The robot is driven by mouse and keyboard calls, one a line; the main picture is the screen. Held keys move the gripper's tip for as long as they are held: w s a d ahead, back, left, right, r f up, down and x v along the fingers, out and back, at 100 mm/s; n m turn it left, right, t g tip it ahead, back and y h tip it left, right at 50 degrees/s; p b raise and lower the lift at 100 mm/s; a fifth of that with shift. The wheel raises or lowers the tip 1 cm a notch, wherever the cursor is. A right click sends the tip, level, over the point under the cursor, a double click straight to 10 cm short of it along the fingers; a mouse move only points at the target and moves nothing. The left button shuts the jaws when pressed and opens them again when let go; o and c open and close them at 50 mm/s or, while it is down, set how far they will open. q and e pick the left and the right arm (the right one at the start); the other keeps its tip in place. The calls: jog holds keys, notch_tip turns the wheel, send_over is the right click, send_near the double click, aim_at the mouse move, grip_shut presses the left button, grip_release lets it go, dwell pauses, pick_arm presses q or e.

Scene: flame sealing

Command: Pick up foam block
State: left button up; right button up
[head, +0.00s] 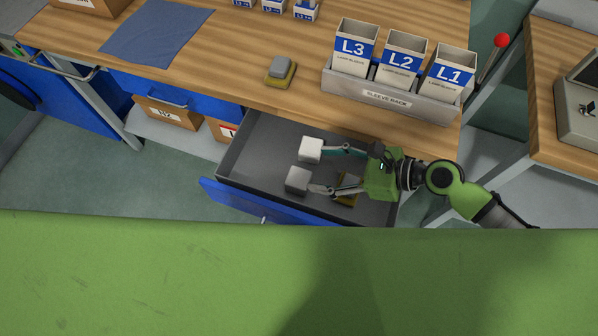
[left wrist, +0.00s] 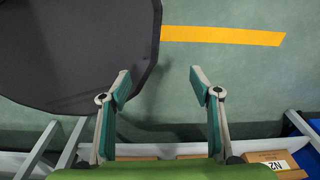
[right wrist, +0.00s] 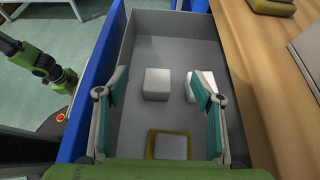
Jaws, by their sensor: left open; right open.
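In the open drawer (head: 268,141) lie a white block (head: 310,149), a light grey block (head: 298,180) and a yellow-edged block with a grey top (head: 347,187). I cannot tell which is the foam block. My right gripper (head: 320,170) is open and empty over the drawer. In the right wrist view, the grey block (right wrist: 156,84) shows between the fingers (right wrist: 160,88). The white block (right wrist: 199,84) is partly hidden behind the right finger. The yellow-edged block (right wrist: 168,146) lies closer to the palm. My left gripper (left wrist: 161,86) is open and empty above the floor.
The wooden table (head: 235,75) holds a sleeve rack (head: 385,98) with sleeves L3, L2 and L1, another yellow and grey block (head: 281,71) and a blue cloth (head: 155,33). The drawer's blue front (head: 245,209) and its walls surround the blocks.

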jog(key=b, duration=0.1)
send_near(300, 178)
jog(key=x, duration=0.3)
jog(key=shift+s+f, duration=0.1)
jog(key=shift+f, duration=0.05)
jog(key=x, duration=0.6)
jog(key=shift+a+p, duration=0.25)
jog(key=shift+p, duration=0.05)
jog(key=shift+w+a+f, duration=0.15)
jog(key=shift+w+a, duration=0.1)
jog(key=shift+w, duration=0.05)
jog(key=shift+a, duration=0.1)
pick_arm(q)
jog(key=s, duration=0.1)
jog(key=s+f, duration=0.1)
jog(key=shift+s+a, duration=0.15)
jog(key=shift+s, duration=0.2)
pick_arm(e)
jog(key=c, duration=0.9)
